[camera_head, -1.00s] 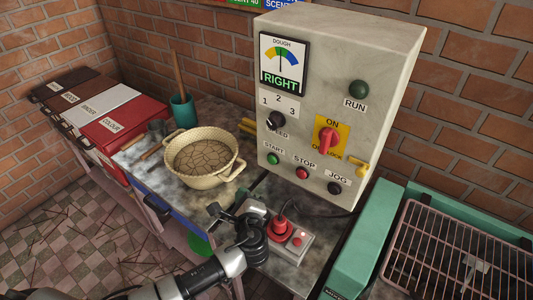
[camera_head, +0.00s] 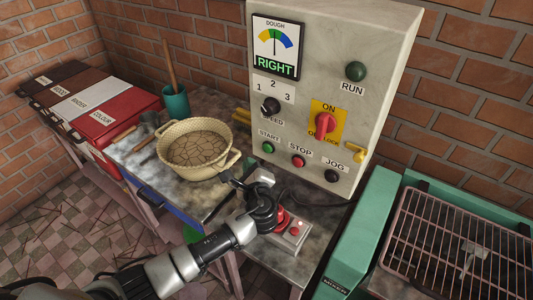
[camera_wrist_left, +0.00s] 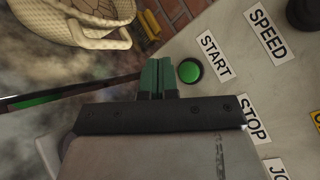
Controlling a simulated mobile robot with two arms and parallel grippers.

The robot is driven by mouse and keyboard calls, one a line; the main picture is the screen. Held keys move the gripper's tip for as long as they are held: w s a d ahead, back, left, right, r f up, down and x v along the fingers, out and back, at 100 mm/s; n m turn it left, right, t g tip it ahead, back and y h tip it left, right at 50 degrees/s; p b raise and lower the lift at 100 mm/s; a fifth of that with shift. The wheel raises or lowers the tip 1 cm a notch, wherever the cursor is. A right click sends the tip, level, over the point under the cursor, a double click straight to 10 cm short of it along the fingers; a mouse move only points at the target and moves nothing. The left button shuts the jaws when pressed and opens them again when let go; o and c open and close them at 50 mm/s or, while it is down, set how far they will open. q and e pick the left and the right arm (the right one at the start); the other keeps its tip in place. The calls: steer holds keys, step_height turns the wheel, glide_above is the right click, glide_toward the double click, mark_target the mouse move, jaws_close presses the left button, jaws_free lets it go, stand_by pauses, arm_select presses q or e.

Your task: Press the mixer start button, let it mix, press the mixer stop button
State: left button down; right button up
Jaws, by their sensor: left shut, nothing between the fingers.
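The mixer control panel (camera_head: 325,85) stands upright at the back. Its green start button (camera_head: 267,148) is at lower left, with the red stop button (camera_head: 298,161) to its right. My left gripper (camera_head: 262,176) is in front of and below these buttons. In the left wrist view its fingers (camera_wrist_left: 158,78) are shut and empty, just left of the start button (camera_wrist_left: 190,70), with a small gap in the picture. Contact is not visible. The bowl (camera_head: 240,160) holds cracked brown dough. The gauge (camera_head: 276,45) reads RIGHT.
A jog button (camera_head: 331,176) sits right of stop, and a red switch (camera_head: 325,123) above. A small box with red buttons (camera_head: 296,230) lies on the bench by my left wrist. A teal frame with a wire rack (camera_head: 455,250) stands at right.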

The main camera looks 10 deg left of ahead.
mark_target(267, 148)
arm_select(q)
steer(key=w, duration=0.2)
steer(key=w+d+b, duration=0.1)
steer(key=shift+w+d, duration=0.15)
steer(key=shift+w, duration=0.2)
stand_by(1.2)
steer(key=shift+w+b, duration=0.1)
steer(key=shift+b, duration=0.2)
stand_by(0.3)
steer(key=shift+w+d, duration=0.15)
steer(key=shift+w, duration=0.15)
